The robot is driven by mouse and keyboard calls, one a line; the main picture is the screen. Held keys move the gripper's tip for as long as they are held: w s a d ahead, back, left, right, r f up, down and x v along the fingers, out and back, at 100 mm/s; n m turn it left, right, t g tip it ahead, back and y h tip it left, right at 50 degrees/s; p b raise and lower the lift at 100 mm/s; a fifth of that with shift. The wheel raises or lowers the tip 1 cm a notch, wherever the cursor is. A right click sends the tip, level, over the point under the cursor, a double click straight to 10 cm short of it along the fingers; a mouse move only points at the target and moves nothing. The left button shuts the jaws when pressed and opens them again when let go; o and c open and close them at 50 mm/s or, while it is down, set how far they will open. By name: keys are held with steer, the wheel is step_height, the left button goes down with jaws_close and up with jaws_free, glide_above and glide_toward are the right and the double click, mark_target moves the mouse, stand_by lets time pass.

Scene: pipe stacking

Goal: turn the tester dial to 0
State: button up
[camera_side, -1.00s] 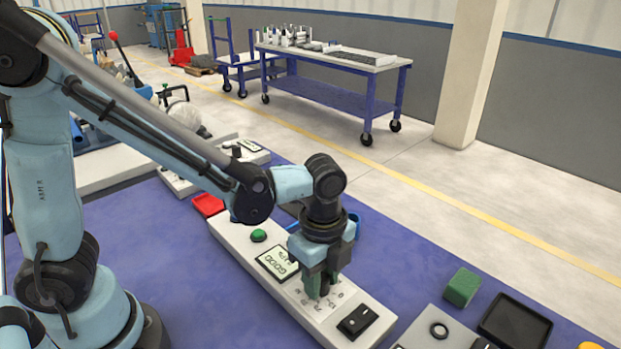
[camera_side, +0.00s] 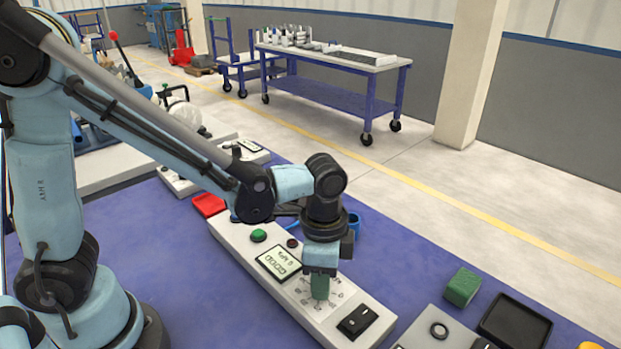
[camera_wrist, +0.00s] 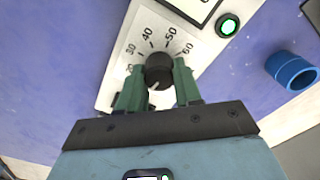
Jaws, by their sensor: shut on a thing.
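The tester (camera_side: 240,250) is a long white box on the blue mat, with a display (camera_side: 279,263) showing "GOOD" and a smaller line too small to read surely. Its dial (camera_wrist: 159,70) is a black round knob in the wrist view, with printed numbers from about 20 to 60 showing around it. A pale mark on the knob points toward the picture's bottom, slightly left. My gripper (camera_wrist: 158,82) is shut on the dial, one green finger on each side. In the side view my gripper (camera_side: 320,290) hides the dial.
A black switch (camera_side: 357,320) sits at the tester's near end and a green button (camera_side: 258,235) farther back. A blue ring (camera_wrist: 292,70) lies beside the tester. To the right are a green block (camera_side: 462,287) and a black tray (camera_side: 514,322).

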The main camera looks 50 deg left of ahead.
steer(key=n, duration=0.3)
steer(key=shift+n, duration=2.3)
steer(key=shift+w, duration=0.1)
steer(key=o, duration=1)
steer(key=shift+o, duration=0.2)
steer(key=shift+r, duration=0.1)
step_height(320, 180, up, 12)
steer(key=shift+a, duration=0.1)
steer(key=s+a+f+n+t, duration=0.2)
steer(key=a+t, duration=0.5)
steer(key=a, duration=0.6)
steer(key=shift+s+f, duration=0.2)
steer(key=shift+s, duration=0.05)
